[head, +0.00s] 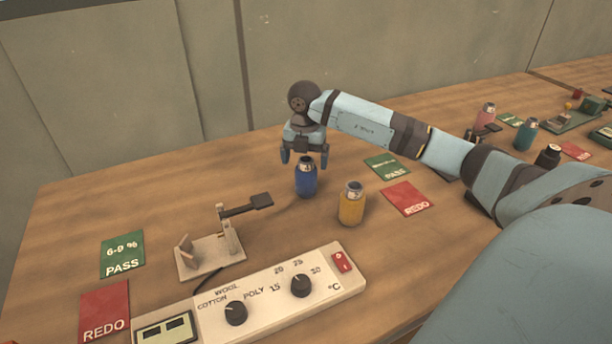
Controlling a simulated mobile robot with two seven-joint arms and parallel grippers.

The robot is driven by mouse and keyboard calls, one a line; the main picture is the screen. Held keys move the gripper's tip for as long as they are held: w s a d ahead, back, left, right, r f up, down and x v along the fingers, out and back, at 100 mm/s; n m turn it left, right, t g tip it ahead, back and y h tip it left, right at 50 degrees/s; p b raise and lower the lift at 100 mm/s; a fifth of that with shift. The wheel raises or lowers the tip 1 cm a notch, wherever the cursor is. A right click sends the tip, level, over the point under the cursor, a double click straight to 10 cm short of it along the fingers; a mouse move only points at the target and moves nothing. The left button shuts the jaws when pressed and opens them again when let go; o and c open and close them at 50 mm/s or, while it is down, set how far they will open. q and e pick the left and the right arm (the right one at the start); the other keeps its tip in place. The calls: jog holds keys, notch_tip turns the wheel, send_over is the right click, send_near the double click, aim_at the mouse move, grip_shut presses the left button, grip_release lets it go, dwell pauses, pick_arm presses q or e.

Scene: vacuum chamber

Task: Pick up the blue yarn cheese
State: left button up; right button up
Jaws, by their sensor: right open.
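The blue yarn cheese (306,178) stands upright on the wooden table, with a metallic upper end and a dark top. My right gripper (304,158) points down just above and behind it. Its fingers are open and spread apart, one to the left of the cheese and one near its top right. I cannot tell whether a finger touches it. The gripper holds nothing. My left gripper is not in view.
A yellow yarn cheese (352,204) stands close to the right of the blue one. A probe stand (212,250) and a control panel (262,296) are in front. Green PASS cards (122,254) and red REDO cards (407,198) lie flat. More cheeses stand at the right.

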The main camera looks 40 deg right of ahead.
jog(key=f, duration=0.3)
jog(key=shift+d+f, duration=0.2)
jog(key=shift+f, duration=0.2)
jog(key=c, duration=1)
jog(key=shift+r, duration=0.1)
jog(key=shift+c, duration=0.2)
